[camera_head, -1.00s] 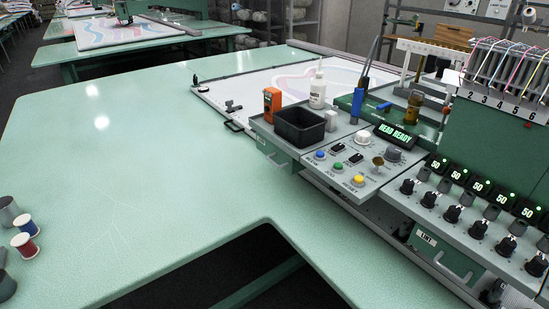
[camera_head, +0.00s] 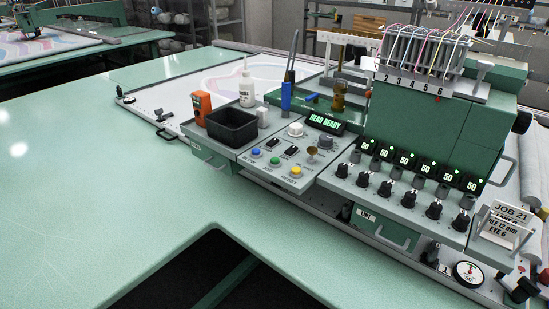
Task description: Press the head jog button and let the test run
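The control panel (camera_head: 262,172) stands on the gantry head in the middle of the view. On its front row are a blue button (camera_head: 255,152), a green button (camera_head: 275,161) and a yellow button (camera_head: 295,171). The small label by the green button seems to read JOG; the one by the yellow seems to read RESET. A display (camera_head: 325,123) behind them glows green with HEAD READY. The tufting head (camera_head: 435,115) rises to the right, with coloured yarns over numbered positions. Several small screens along its front read 50. Neither of my grippers is in view.
A black bin (camera_head: 232,127), an orange device (camera_head: 201,106) and a white bottle (camera_head: 247,85) stand left of the buttons. A job card (camera_head: 508,214) and a round gauge (camera_head: 468,272) are at the right. The green table (camera_head: 70,200) is clear, with a dark cutout at its front.

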